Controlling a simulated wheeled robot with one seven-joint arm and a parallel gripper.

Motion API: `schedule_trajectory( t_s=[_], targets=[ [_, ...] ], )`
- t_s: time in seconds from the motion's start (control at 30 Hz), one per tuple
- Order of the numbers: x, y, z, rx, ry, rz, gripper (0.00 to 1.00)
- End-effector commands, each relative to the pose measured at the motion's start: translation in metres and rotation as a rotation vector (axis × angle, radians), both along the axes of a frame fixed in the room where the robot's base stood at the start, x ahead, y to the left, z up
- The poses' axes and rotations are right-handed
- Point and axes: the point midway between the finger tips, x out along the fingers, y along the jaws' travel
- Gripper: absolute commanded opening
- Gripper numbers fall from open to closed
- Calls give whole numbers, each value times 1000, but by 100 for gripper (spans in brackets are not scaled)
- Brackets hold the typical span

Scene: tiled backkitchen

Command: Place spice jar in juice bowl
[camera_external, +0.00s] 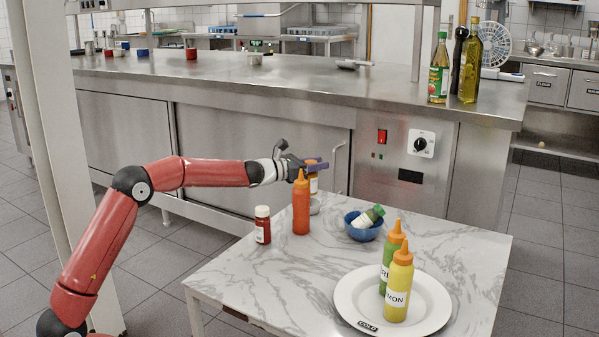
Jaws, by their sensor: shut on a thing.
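My gripper (313,164) is shut on a small jar (314,184) with orange-brown contents and a pale label, likely the spice jar. The orange squeeze bottle in front hides part of the jar. The jar is above the back left of the marble table. A small greyish bowl (316,208) is just below it, partly hidden by the same bottle; I cannot tell if jar and bowl touch. A blue bowl (357,232) stands to the right and holds a green-capped jar (368,216) lying tilted. I cannot tell which bowl is the juice bowl.
The orange squeeze bottle (301,207) stands close to my gripper. A white plate (350,316) at the front right carries a green bottle (389,252) and a yellow bottle (398,288). The front left of the table (270,277) is clear.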

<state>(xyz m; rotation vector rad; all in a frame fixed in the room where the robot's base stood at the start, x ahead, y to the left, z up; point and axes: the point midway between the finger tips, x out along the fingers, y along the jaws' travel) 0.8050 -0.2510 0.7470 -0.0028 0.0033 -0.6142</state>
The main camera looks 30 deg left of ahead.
Motion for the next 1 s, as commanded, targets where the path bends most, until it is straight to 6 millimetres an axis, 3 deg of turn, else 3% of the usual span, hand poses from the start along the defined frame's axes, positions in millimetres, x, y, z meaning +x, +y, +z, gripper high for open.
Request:
schedule_trajectory(
  t_s=[0.43,0.93,0.97,1.0],
  targets=[
    [0,0,-53,-1,1,-1,4],
    [0,0,-61,0,-3,0,4],
    [0,0,-60,0,-1,0,38],
    [0,0,-59,0,-1,0,43]
  ],
)
